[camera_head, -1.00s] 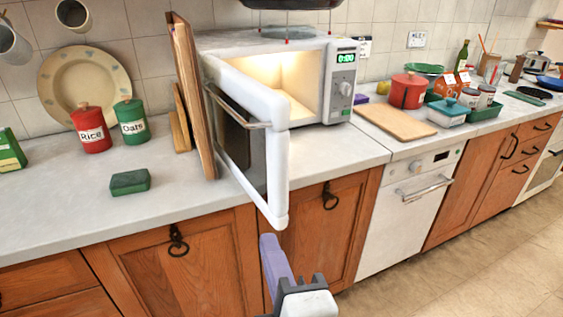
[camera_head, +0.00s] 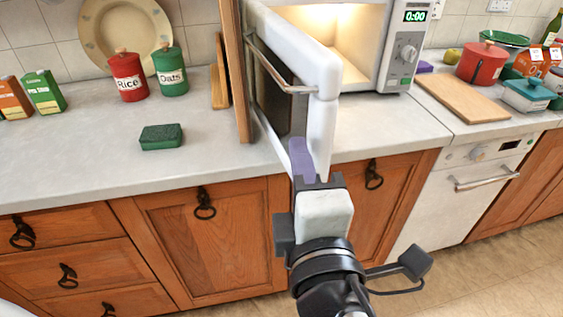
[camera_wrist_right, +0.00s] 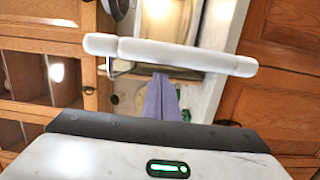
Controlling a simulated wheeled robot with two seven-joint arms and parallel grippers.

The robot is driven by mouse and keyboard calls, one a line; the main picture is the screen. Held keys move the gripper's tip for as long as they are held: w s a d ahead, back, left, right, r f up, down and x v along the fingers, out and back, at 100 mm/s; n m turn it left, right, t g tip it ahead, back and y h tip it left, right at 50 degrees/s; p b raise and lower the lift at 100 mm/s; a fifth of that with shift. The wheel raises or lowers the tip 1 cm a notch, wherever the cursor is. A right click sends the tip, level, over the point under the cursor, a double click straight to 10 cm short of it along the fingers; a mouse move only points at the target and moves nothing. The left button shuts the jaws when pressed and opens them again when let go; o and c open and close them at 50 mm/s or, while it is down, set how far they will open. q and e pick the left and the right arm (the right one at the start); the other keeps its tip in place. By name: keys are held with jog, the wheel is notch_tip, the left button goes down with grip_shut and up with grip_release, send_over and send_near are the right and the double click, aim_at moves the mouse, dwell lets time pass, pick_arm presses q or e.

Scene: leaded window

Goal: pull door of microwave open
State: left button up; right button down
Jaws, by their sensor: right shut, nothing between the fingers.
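The white microwave (camera_head: 400,50) stands on the counter with its lit cavity exposed. Its door (camera_head: 322,100) is swung wide open toward me, with a metal bar handle (camera_head: 283,77) on its outer face. In the right wrist view the door's white edge (camera_wrist_right: 190,55) spans the middle. My right gripper (camera_head: 301,150) has its purple fingers together at the door's lower free edge, with nothing between them. The fingers show below the door edge in the right wrist view (camera_wrist_right: 160,98); whether they touch the door I cannot tell. My left gripper is not in view.
A green sponge (camera_head: 161,136), a red Rice canister (camera_head: 128,77) and a green Oats canister (camera_head: 171,71) are on the counter. A flat wooden board (camera_head: 462,98) lies right of the microwave. Cabinets are below.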

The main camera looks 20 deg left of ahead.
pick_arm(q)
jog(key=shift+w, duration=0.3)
pick_arm(e)
jog(key=shift+w+d, duration=0.3)
jog(key=shift+d, duration=0.1)
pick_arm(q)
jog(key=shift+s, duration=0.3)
